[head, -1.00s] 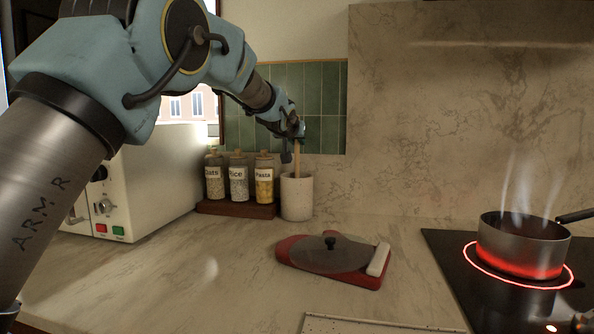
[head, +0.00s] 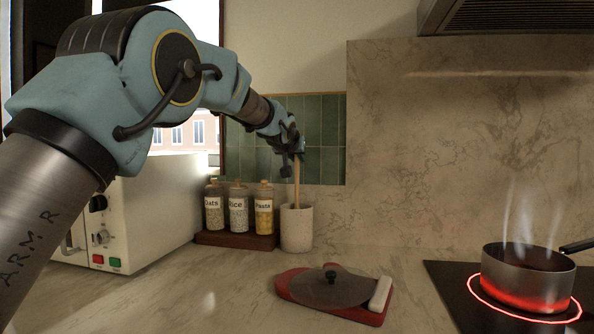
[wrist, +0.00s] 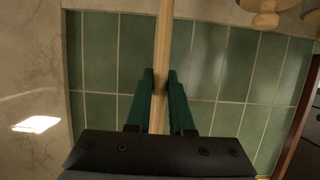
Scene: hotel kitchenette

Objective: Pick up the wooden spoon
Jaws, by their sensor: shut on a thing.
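The wooden spoon (head: 296,182) stands upright in the white utensil crock (head: 297,228) at the back of the counter. Only its handle shows; its lower end is hidden inside the crock. My gripper (head: 297,150) is at the upper part of the handle, above the crock. In the wrist view, the two green fingers (wrist: 160,95) of my gripper are shut on the light wooden handle (wrist: 164,40), one on each side.
Jars of oats, rice and pasta (head: 263,209) stand on a dark wooden stand (head: 236,240) left of the crock. A white microwave (head: 140,220) is further left. A steaming pot (head: 527,277) stands on a glowing hob at right.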

